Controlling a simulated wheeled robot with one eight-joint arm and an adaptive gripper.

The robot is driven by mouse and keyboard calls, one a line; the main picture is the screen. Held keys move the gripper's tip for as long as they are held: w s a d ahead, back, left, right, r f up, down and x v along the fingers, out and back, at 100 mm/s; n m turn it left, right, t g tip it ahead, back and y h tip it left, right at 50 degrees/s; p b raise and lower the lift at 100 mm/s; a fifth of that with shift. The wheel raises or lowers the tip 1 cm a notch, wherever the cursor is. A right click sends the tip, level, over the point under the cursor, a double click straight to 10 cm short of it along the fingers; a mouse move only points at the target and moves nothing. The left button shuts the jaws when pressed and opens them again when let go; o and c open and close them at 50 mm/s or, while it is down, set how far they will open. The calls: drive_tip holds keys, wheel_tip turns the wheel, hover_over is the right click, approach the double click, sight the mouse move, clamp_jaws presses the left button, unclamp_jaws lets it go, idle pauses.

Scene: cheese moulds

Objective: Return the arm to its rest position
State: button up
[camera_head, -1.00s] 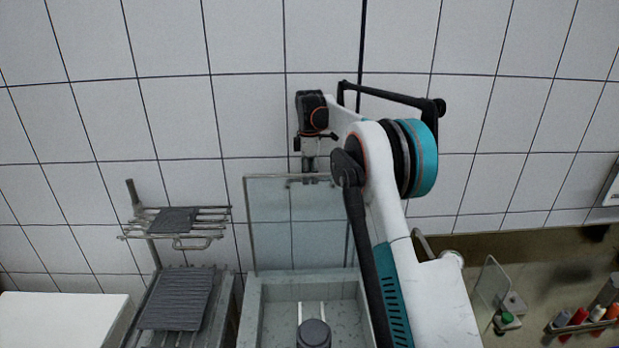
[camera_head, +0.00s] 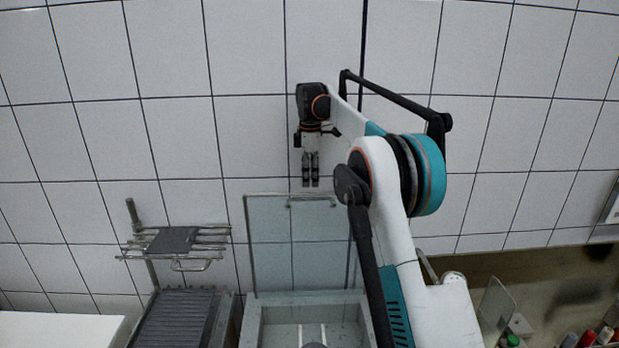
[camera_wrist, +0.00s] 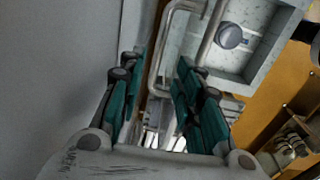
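My arm rises from the lower right and bends over at the top. My gripper (camera_head: 311,182) hangs from it, pointing down in front of the tiled wall, just above the top edge of a clear panel (camera_head: 270,235). In the wrist view, the two green finger linkages of my gripper (camera_wrist: 160,68) stand apart with a gap between them. Nothing shows held between them.
A pale basin (camera_head: 254,320) stands below the panel; the wrist view shows a grey round piece (camera_wrist: 229,36) in it. A metal rack (camera_head: 205,240) with a dark plate (camera_head: 172,240) is at left, above a ribbed dark surface (camera_head: 178,318). Bottles (camera_head: 588,338) stand lower right.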

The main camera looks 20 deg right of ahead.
drive_tip(key=shift+s, duration=0.1)
drive_tip(key=s+a+f+m+t+b, duration=0.1)
drive_tip(key=s+a+m+b, duration=0.25)
drive_tip(key=s, duration=0.45)
drive_tip(key=s+a+f+m+t+b, duration=0.15)
drive_tip(key=s+b, duration=0.25)
drive_tip(key=s, duration=0.4)
drive_tip(key=s+a+m+t+b, duration=0.1)
drive_tip(key=s+a+m+b, duration=0.25)
drive_tip(key=s, duration=0.45)
drive_tip(key=s+a+f+m+t+b, duration=0.1)
drive_tip(key=s+f+b, duration=0.4)
drive_tip(key=s+f, duration=0.6)
drive_tip(key=s+a+f+m+t+b, duration=0.2)
drive_tip(key=s+f+m+b, duration=0.3)
drive_tip(key=s+f, duration=0.6)
drive_tip(key=shift+s+a+f, duration=0.15)
drive_tip(key=shift+s+a, duration=0.05)
drive_tip(key=shift+a, duration=0.3)
